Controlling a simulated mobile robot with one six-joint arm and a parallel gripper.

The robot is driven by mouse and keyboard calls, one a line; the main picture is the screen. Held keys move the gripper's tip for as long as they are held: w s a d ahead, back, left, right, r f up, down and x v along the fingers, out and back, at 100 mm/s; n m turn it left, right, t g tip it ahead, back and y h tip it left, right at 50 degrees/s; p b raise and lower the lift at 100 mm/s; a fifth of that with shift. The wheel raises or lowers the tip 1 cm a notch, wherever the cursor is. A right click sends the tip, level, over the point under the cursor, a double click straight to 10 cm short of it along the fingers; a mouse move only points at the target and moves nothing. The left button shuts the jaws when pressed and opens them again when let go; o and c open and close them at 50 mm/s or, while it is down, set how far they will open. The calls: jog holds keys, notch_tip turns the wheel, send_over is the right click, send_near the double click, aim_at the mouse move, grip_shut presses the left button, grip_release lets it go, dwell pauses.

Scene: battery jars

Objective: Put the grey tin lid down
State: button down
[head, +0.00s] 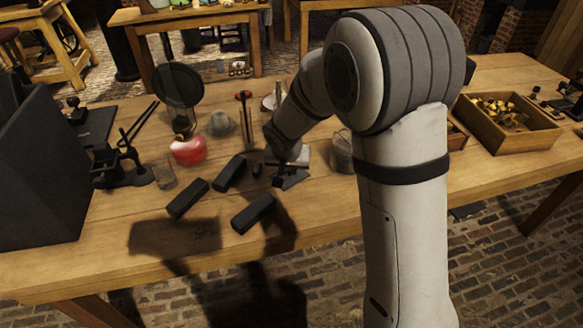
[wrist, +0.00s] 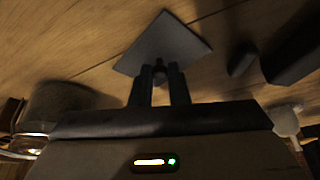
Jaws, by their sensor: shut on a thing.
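The grey tin lid (wrist: 165,43) is a flat square plate with a small knob, seen in the wrist view just beyond my fingertips. My gripper (wrist: 159,80) is shut on its knob. In the head view my gripper (head: 287,162) is low over the middle of the wooden table, and the dark lid (head: 292,181) shows below it, partly hidden. I cannot tell whether the lid touches the table or hangs slightly above it.
Black blocks (head: 187,198) lie left and in front of the lid. A glass jar (head: 341,152) stands to its right, partly behind my arm. A red object (head: 188,151) and a grey cone (head: 221,124) stand further left. The table's front (head: 330,215) is clear.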

jog(key=shift+f, duration=0.2)
jog(key=c, duration=1.4)
grip_release()
jog(key=shift+r, duration=0.15)
jog(key=shift+r, duration=0.3)
jog(key=p+v, duration=0.1)
jog(key=v, duration=1)
jog(key=s+d+r, duration=0.1)
jog(key=s+d, duration=0.4)
jog(key=s, duration=0.2)
jog(key=s+d+r+g, duration=0.1)
jog(key=s+d, duration=0.5)
jog(key=s, duration=0.1)
jog(key=s+d+r+n+g, duration=0.1)
jog(key=s+d, duration=0.5)
jog(key=s, duration=0.1)
jog(key=shift+d+r, duration=0.1)
jog(key=shift+r, duration=0.2)
